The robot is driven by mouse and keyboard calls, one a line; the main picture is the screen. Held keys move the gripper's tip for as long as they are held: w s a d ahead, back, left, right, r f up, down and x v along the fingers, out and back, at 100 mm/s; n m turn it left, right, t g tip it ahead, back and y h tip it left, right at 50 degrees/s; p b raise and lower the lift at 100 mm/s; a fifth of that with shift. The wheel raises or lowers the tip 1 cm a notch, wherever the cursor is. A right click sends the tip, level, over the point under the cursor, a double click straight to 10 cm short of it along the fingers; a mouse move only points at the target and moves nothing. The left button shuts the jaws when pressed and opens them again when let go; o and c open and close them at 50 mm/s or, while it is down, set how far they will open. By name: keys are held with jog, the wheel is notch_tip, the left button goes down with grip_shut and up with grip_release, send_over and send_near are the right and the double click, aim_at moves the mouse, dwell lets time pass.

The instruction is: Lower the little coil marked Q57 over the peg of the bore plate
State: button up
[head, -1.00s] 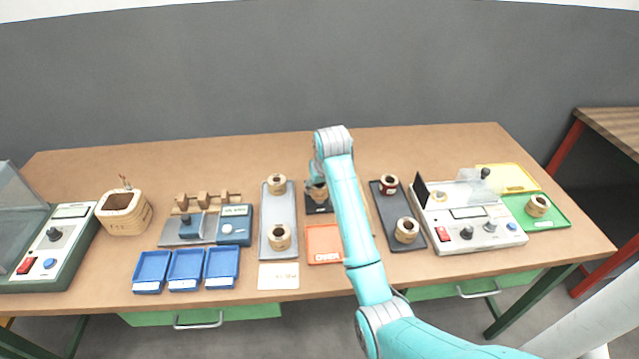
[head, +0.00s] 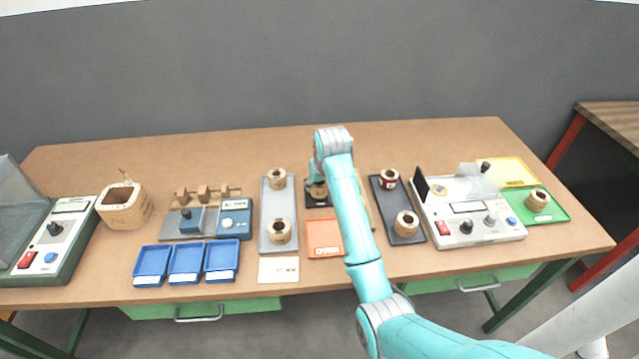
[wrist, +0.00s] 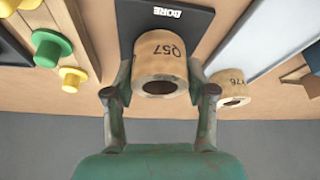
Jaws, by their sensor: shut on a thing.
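The little coil marked Q57 (wrist: 160,62) is a tan ring with dark lettering. My gripper (wrist: 160,88) is shut on it, one finger on each side, and its bore shows as a dark opening. The bore plate (wrist: 188,25) is a dark plate with a white BORE label, lying beyond and partly behind the coil in the wrist view. In the head view the bore plate (head: 311,203) shows beneath my gripper (head: 318,184). The peg is hidden, and I cannot tell whether the coil is around it or above it.
Another coil, marked Y76 or similar (wrist: 232,91), stands right of Q57 in the wrist view. Green (wrist: 48,46) and yellow pegs stand at the left. In the head view a grey tray (head: 279,203) is left of the plate, an orange tray (head: 324,238) in front, a dark tray (head: 386,208) right.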

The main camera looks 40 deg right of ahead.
jog(key=shift+f, duration=0.3)
jog(key=o, duration=1.3)
jog(key=shift+o, duration=0.3)
jog(key=shift+o, duration=1.2)
jog(key=shift+r, duration=4.4)
